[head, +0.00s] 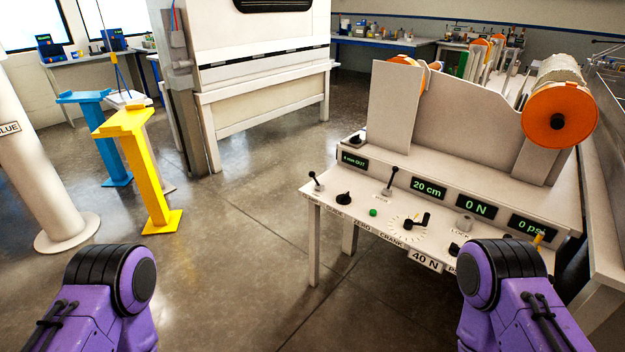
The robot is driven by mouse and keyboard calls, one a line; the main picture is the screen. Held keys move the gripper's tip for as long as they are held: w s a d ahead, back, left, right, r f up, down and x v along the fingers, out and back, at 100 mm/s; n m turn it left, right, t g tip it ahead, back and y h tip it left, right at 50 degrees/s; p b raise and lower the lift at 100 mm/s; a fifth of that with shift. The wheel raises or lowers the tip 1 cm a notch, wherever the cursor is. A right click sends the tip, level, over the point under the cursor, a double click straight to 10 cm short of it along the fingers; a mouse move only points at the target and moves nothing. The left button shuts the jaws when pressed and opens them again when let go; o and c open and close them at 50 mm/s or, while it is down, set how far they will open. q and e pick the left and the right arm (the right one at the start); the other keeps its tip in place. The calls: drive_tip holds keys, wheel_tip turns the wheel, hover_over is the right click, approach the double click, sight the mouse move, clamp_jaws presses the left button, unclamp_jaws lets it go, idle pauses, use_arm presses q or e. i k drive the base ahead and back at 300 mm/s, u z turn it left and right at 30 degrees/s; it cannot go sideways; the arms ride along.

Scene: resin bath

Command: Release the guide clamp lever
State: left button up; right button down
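The control console (336,188) stands at the right. A small lever with a black knob (315,181) stands at its left front corner, and a taller black-knobbed lever (390,181) stands near the middle. A short yellow lever (538,239) shows at the right end, partly behind my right arm. The lettering by the levers is too small to tell which one is the guide clamp. Both my purple arms show at the bottom edge, but neither gripper is in view.
The console has lit displays (429,188), a crank dial (410,226) and an orange-flanged spool (560,113) above. Blue (110,140) and yellow (147,165) stands and a white column (45,170) are at the left. The floor (260,225) between them and the console is clear.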

sight(311, 174)
drive_tip(key=u, duration=0.45)
drive_tip(key=i, duration=0.9)
drive_tip(key=u, duration=0.45)
